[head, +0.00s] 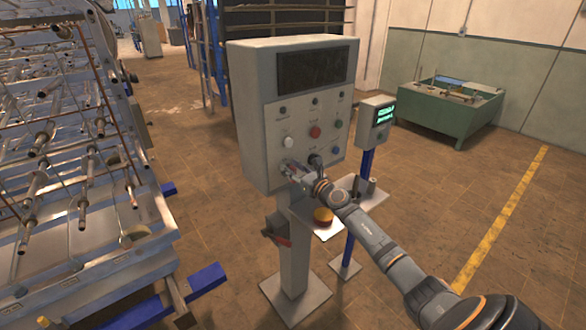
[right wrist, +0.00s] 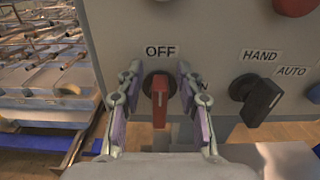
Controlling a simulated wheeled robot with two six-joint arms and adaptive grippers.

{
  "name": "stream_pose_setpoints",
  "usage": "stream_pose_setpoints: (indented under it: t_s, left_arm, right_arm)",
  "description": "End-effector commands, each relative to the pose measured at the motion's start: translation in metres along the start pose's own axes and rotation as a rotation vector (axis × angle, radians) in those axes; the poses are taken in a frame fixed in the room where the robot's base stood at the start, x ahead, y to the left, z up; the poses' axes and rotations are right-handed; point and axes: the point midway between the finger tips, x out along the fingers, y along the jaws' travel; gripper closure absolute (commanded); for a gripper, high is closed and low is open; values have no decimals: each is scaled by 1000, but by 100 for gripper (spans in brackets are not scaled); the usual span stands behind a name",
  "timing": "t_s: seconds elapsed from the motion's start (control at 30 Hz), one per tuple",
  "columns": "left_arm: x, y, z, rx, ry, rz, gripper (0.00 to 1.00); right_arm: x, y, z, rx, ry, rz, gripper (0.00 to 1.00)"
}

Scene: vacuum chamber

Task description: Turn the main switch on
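The main switch is a red rotary knob (right wrist: 159,104) on the lower front of the grey control panel (head: 257,90). In the right wrist view its grip points straight down, with the OFF label above it. A second label at its right is mostly hidden by a finger; only its last letter, N, shows. My right gripper (head: 291,170) is at the panel's lower left. In the right wrist view its open fingers (right wrist: 160,84) stand on either side of the knob, with a gap on each side. In the head view the knob is hard to make out behind the gripper.
A black HAND/AUTO selector (right wrist: 257,98) sits close to the right of the knob. A small green-lit display box (head: 376,122) stands at the right. A machine with metal rods (head: 75,190) fills the left.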

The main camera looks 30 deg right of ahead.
Motion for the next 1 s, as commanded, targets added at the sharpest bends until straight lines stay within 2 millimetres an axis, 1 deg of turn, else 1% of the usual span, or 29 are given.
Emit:
stream_pose_setpoints:
  t_s: [0.03, 0.23, 0.5, 0.67, 0.87, 1.0]
  left_arm:
    - [0, 0, 0, 0, 0, 0, 60]
    - [0, -1, 0, 0, -1, -1, 60]
    - [0, -1, 1, 0, -1, -1, 60]
    - [-1, -1, 1, 0, -1, -1, 60]
    - [-3, -1, 1, 1, -1, -1, 60]
    - [-5, -1, 0, 1, -1, -1, 60]
  right_arm:
    - [0, 0, 0, 0, 0, 0, 73]
    - [0, 0, 0, 0, 0, 0, 100]
    - [0, 0, 0, 6, 0, -1, 100]
    - [0, -2, 0, 42, 1, -1, 100]
    - [0, -5, 0, 159, 1, -1, 100]
    - [0, -9, -1, 281, 1, -1, 100]
